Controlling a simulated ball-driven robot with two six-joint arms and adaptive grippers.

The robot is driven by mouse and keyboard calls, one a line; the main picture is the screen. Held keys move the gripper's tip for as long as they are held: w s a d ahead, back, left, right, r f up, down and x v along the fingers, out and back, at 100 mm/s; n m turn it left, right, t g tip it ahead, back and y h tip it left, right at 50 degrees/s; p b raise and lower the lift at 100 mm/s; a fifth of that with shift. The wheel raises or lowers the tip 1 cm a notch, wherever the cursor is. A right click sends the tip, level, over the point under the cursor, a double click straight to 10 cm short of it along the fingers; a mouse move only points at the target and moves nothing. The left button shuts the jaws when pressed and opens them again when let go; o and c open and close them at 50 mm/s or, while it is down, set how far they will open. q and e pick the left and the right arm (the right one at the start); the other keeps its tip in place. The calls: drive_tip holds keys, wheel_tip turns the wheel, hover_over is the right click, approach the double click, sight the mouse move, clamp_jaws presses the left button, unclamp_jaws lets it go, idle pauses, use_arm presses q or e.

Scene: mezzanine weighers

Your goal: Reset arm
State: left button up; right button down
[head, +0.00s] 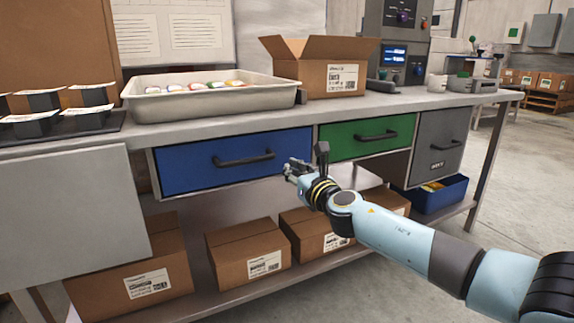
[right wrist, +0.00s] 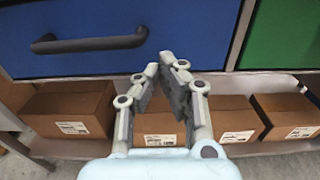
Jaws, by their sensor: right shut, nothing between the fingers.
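My right arm comes in from the lower right of the head view, and its gripper (head: 292,170) is in front of the workbench, near the right end of the blue drawer (head: 205,166). In the right wrist view the right gripper (right wrist: 167,62) has its fingertips close together, with nothing held between them. The blue drawer and the green drawer (head: 350,139) both look closed. My left gripper is in neither view.
The workbench top (head: 350,108) carries a pale tray (head: 215,104) of small items and an open cardboard box (head: 325,78). A grey drawer (head: 437,145) is at the right. Several cardboard boxes (head: 245,248) and a blue bin (head: 437,194) sit on the lower shelf. Floor at right is clear.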

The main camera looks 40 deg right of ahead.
drive_tip(key=shift+p+v, duration=0.95)
drive_tip(key=shift+v, duration=3.15)
drive_tip(key=s+a+f+m+g+p, duration=0.2)
drive_tip(key=s+f+m+g, duration=0.4)
drive_tip(key=s+f, duration=0.75)
drive_tip(key=s+a+f+m+g+p, duration=0.1)
drive_tip(key=s+f+m+g+p, duration=0.25)
drive_tip(key=s+f+m, duration=0.9)
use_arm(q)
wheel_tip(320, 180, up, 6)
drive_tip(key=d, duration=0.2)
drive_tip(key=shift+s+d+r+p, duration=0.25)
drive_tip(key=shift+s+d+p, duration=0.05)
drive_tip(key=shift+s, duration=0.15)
use_arm(e)
drive_tip(key=s+a+f+m+g+y, duration=0.1)
drive_tip(key=s+a+f+m+g, duration=0.1)
drive_tip(key=s+f+m, duration=0.3)
drive_tip(key=s+a+f+m+g+y, duration=0.1)
drive_tip(key=s+a+f+m+g, duration=0.2)
drive_tip(key=s, duration=1)
drive_tip(key=s+a+f+m+g+y, duration=0.1)
drive_tip(key=s+a+f+m+g, duration=0.1)
drive_tip(key=s+a+f+m, duration=0.3)
drive_tip(key=s+f+m, duration=0.1)
drive_tip(key=s, duration=0.2)
drive_tip(key=shift+s+f+m+g, duration=0.35)
drive_tip(key=shift+s, duration=0.05)
